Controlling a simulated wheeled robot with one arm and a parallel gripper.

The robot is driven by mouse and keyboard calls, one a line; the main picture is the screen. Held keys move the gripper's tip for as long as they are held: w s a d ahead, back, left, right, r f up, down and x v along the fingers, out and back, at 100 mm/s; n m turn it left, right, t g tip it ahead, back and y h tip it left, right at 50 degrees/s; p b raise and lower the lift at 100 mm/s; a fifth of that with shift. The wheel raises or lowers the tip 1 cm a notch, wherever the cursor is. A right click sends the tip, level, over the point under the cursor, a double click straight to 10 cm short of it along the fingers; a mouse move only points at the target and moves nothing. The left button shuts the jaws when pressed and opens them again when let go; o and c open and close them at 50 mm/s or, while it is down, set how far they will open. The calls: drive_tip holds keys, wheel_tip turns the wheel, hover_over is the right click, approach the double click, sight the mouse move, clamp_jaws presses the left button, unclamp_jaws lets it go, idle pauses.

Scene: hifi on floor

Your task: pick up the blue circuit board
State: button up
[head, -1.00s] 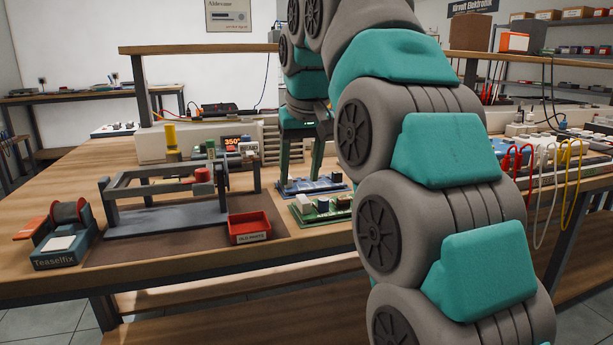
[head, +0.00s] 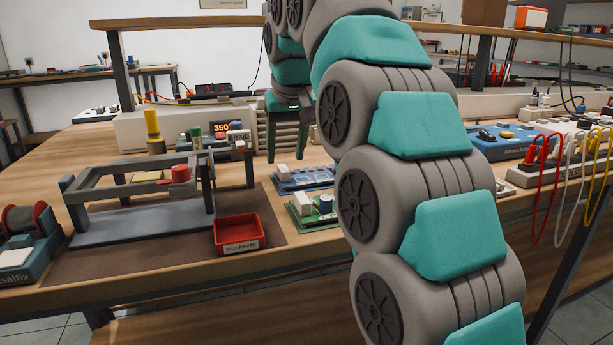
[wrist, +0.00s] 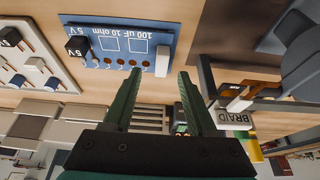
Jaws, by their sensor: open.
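The blue circuit board (head: 308,177) lies flat on the bench, behind a green circuit board. In the wrist view the blue board (wrist: 108,62) shows white print reading "100 uF 10 ohm" and "5 V", a black block and a white block. My gripper (head: 287,156) is open and empty, pointing down above the bench near the board's back edge. In the wrist view my gripper's (wrist: 157,73) two green fingers are apart, with the board beyond them and mostly to the left. Nothing is between the fingers.
The green board (head: 325,216) sits just in front of the blue one. A red parts tray (head: 238,247) and a grey frame stand (head: 140,228) are to the left. A spool labelled BRAID (head: 238,136) stands behind. A blue device (head: 490,143) with cables is at right.

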sight(283, 167)
drive_tip(key=shift+x, duration=1.95)
drive_tip(key=shift+a, duration=0.15)
drive_tip(key=shift+c, duration=0.3)
clamp_jaws()
